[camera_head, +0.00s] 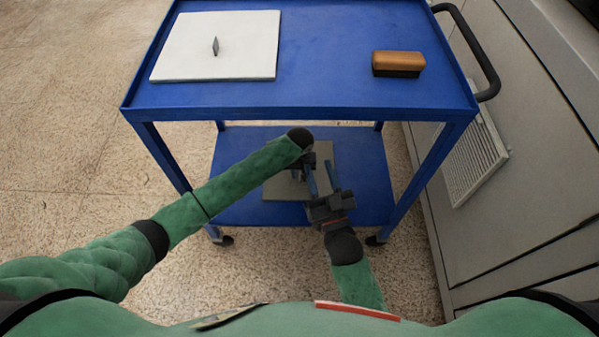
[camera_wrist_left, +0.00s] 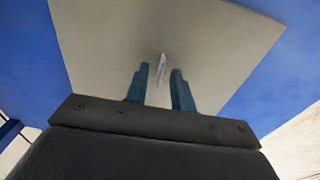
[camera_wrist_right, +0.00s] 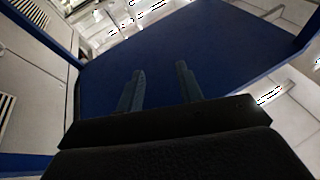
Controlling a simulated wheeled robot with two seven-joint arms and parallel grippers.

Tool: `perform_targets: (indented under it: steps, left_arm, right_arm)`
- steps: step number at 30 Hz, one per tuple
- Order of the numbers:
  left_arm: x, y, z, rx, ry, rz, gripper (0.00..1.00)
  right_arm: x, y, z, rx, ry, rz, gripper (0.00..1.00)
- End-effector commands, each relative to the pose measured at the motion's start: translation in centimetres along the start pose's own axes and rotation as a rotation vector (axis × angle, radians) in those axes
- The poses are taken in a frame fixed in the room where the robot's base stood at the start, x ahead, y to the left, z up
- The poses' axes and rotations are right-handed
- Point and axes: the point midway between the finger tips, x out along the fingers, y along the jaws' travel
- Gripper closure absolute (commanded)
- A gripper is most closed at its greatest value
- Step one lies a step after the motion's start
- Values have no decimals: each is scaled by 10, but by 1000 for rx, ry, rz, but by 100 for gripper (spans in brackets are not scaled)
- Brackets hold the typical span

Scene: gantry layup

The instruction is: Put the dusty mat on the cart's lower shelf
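A grey-beige mat (camera_head: 323,152) lies on the cart's blue lower shelf (camera_head: 365,165), partly hidden by my arms. In the left wrist view the mat (camera_wrist_left: 105,40) has a small upright tab (camera_wrist_left: 161,67) on its surface. My left gripper (camera_wrist_left: 158,78) is open, close over the mat, with the tab between or just beyond its fingertips; contact is not clear. In the head view its fingers are mostly hidden. My right gripper (camera_head: 321,176) is open and empty, over the same shelf; its wrist view shows its spread fingers (camera_wrist_right: 160,75) against a blue surface.
The cart's top shelf (camera_head: 330,60) overhangs the lower one. It carries a white mat (camera_head: 235,45) with an upright tab and a brown brush (camera_head: 398,64). Cart legs stand at both sides. A grey cabinet (camera_head: 490,130) is close on the right; open floor (camera_head: 60,130) is on the left.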

Motion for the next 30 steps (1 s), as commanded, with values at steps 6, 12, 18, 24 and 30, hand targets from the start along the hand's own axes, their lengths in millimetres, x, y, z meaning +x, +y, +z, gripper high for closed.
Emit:
perform_targets:
  steps: [6, 12, 18, 24, 30]
  left_arm:
    - [0, 0, 0, 0, 0, 0, 75]
    - [-5, 0, 0, 1, 1, 0, 75]
    - [-23, 0, 0, 0, 1, 1, 75]
    - [-41, 0, 0, 0, 1, 1, 75]
    - [-60, 0, 0, 0, 1, 1, 75]
  right_arm:
    - [1, 0, -4, -1, 8, 0, 64]
    - [4, 0, -19, -5, 56, -3, 64]
    - [-5, 1, 20, 7, -76, 3, 64]
    - [-21, 2, 59, 19, -205, 11, 64]
    - [-40, 3, 95, 32, -330, 19, 64]
